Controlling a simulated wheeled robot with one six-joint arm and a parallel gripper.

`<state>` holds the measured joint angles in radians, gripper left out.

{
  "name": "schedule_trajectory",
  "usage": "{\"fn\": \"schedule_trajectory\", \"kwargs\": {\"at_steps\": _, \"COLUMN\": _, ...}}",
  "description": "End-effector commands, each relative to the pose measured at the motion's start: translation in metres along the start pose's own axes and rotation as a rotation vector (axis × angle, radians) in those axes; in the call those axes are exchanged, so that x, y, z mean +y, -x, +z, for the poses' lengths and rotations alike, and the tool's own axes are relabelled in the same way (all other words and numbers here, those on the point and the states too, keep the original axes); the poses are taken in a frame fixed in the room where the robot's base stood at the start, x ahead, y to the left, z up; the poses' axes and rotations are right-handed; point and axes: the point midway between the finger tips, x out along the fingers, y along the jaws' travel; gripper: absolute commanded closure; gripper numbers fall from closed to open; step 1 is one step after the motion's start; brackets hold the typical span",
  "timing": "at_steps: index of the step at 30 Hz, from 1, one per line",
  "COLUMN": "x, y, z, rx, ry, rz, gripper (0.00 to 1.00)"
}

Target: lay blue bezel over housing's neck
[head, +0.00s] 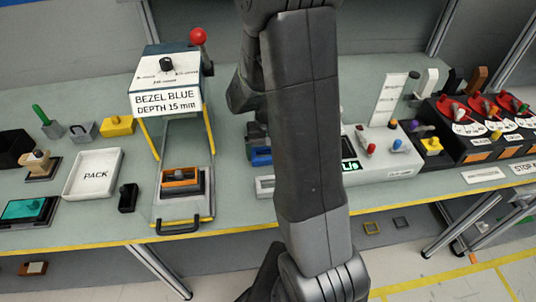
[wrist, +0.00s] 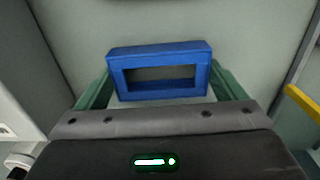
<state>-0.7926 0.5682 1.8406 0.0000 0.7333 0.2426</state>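The blue bezel, a rectangular frame with an open window, is in the middle of the wrist view (wrist: 160,50). My gripper (wrist: 159,76) has a green finger against each short side of it and appears shut on it. In the head view the bezel (head: 261,156) shows partly beside my arm, low over the bench, right of the press; my gripper (head: 258,138) is largely hidden by the arm.
The press (head: 166,72) has a red-knobbed lever (head: 198,37) and a sign reading BEZEL BLUE, DEPTH 15 mm. A white PACK tray (head: 68,187) lies to its left. A control box with knobs (head: 385,160) stands right of my arm. Yellow tape marks the bench's front edge.

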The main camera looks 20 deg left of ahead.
Motion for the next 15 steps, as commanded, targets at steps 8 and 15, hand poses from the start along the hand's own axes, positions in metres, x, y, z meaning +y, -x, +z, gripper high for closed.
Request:
{"fn": "schedule_trajectory", "kwargs": {"at_steps": 8, "x": 0.0, "y": 0.001, "z": 0.0, "rx": 0.001, "ry": 0.0, "rz": 0.0, "gripper": 0.32}}
{"fn": "schedule_trajectory", "kwargs": {"at_steps": 15, "x": 0.0, "y": 0.019, "z": -0.002, "rx": 0.006, "ry": 0.0, "rz": -0.002, "gripper": 0.32}}
